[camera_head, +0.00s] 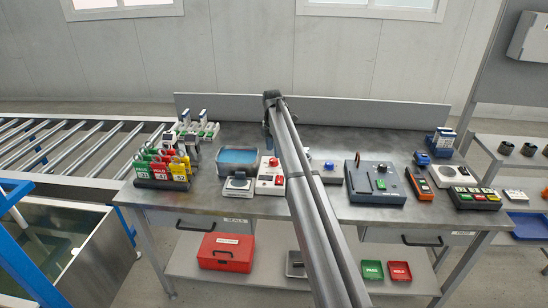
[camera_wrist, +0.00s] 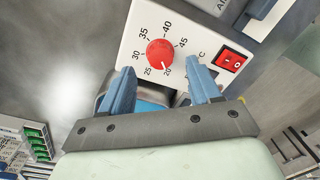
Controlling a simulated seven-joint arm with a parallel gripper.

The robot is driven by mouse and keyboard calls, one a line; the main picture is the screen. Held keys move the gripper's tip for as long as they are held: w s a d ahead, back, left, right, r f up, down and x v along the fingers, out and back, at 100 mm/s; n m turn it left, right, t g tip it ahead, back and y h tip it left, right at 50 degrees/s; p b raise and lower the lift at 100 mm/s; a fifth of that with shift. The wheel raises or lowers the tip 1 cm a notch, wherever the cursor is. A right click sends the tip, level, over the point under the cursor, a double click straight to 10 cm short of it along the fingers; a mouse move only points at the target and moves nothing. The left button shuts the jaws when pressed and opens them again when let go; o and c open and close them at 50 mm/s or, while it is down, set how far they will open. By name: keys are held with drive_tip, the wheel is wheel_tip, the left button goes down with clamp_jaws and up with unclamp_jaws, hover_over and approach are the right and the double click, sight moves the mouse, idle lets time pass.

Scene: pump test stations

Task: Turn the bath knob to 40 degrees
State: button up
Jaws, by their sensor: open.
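The bath knob is a round red knob (camera_wrist: 160,53) on a white control panel (camera_wrist: 128,42), with a dial marked from 20 to 45. Its white pointer line points at about the 20 mark. In the head view the knob (camera_head: 274,162) sits on the white control box (camera_head: 265,185), right of the bath with blue water (camera_head: 238,156). My gripper (camera_wrist: 160,66) is open, with its two blue fingers on the near left and near right of the knob in the wrist view. No contact with the knob shows. In the head view my arm partly covers the gripper.
A red rocker switch (camera_wrist: 229,60) is right of the knob on the panel. A small scale (camera_head: 237,184) stands in front of the bath. A grey-blue device (camera_head: 375,183) stands further right. A rack of coloured holders (camera_head: 162,170) is at the left.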

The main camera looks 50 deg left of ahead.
sight(274, 159)
drive_tip(key=shift+d+f, duration=0.1)
drive_tip(key=shift+f, duration=1.95)
drive_tip(key=shift+c, duration=0.3)
drive_tip(key=c, duration=1)
